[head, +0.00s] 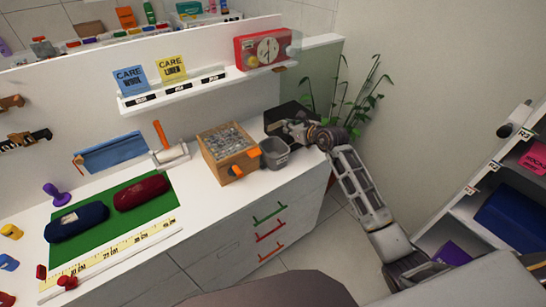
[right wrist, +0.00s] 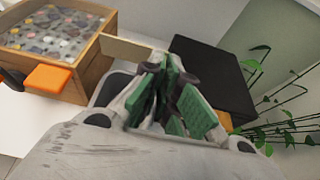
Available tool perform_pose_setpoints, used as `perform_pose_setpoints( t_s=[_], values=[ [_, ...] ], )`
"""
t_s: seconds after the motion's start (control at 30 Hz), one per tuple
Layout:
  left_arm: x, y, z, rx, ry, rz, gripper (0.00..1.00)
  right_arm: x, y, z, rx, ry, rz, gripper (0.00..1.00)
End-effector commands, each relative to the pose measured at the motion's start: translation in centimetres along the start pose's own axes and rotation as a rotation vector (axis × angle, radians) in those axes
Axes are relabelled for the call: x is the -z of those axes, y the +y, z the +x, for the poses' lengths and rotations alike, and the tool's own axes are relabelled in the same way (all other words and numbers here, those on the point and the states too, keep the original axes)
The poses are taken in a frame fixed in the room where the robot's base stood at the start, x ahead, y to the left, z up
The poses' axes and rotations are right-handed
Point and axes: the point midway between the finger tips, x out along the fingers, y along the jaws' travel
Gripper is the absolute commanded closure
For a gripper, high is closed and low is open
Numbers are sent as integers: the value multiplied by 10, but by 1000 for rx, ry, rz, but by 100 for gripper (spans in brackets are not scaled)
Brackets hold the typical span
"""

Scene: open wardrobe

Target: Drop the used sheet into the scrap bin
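The scrap bin (head: 274,154), a small dark grey tub, stands on the white counter between a wooden box and a black box. My right gripper (head: 287,128) is just above and behind the bin's rim at the counter's right end. In the right wrist view its green-padded fingers (right wrist: 176,95) are close together; whether they grip anything is unclear. A pale strip (right wrist: 138,50) lies beyond the fingertips; I cannot tell whether it is the used sheet. The bin is hidden in that view. A lint roller (head: 171,155) with an orange handle leans at the wall. My left gripper is out of view.
The wooden box (head: 228,152) of small items is left of the bin, also in the wrist view (right wrist: 56,40). The black box (head: 290,113) is behind the gripper. A plant (head: 362,95) stands right. A green mat (head: 118,228) bears rolled garments.

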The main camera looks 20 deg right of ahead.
Motion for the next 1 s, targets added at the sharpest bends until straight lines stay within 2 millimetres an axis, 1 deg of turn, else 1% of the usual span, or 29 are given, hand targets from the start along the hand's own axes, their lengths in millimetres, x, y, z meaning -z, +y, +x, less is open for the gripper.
perform_pose_setpoints(
  t_s=[0.03, 0.1, 0.6, 0.8, 1.0],
  values=[
    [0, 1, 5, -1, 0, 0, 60, 6, 0, 2, 0, 0, 1, 100],
    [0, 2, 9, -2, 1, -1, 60, 10, 0, 4, 0, 0, 1, 100],
    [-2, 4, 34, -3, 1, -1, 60, 36, 0, 14, 0, 0, 1, 100],
    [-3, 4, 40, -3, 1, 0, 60, 42, 0, 17, 0, 0, 1, 100],
    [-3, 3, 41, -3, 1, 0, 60, 44, 0, 18, 0, 0, 0, 100]
  ],
)
